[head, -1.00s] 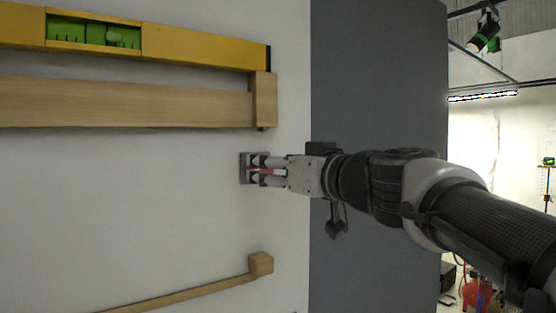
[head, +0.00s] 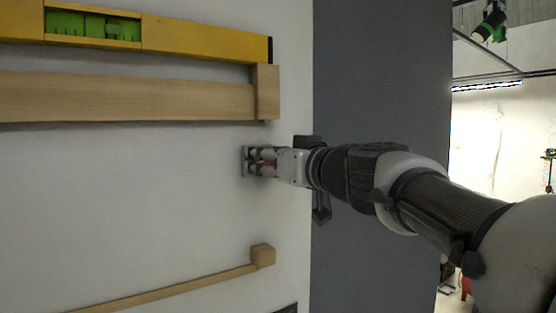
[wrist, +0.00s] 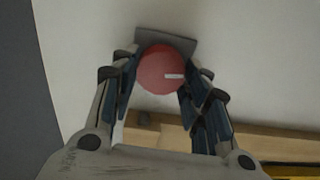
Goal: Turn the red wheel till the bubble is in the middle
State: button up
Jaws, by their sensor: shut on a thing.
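The red wheel (wrist: 166,69) sits on a small grey plate (wrist: 150,38) on the white wall, with a white mark pointing right in the wrist view. My gripper (wrist: 162,80) is shut on it, one finger on each side. In the head view my gripper (head: 262,161) reaches the wheel from the right and hides most of it. The yellow spirit level (head: 205,38) is on the wall above. Its green vial (head: 92,27) shows a pale bubble (head: 115,28), which looks right of the middle.
A wooden beam (head: 130,97) with an end block (head: 266,92) lies just under the level. A thin wooden rail (head: 170,289) with a block (head: 262,255) is lower on the wall. A dark grey panel (head: 380,80) stands to the right of the wall.

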jog(key=c, duration=0.4)
jog(key=shift+m, duration=0.3)
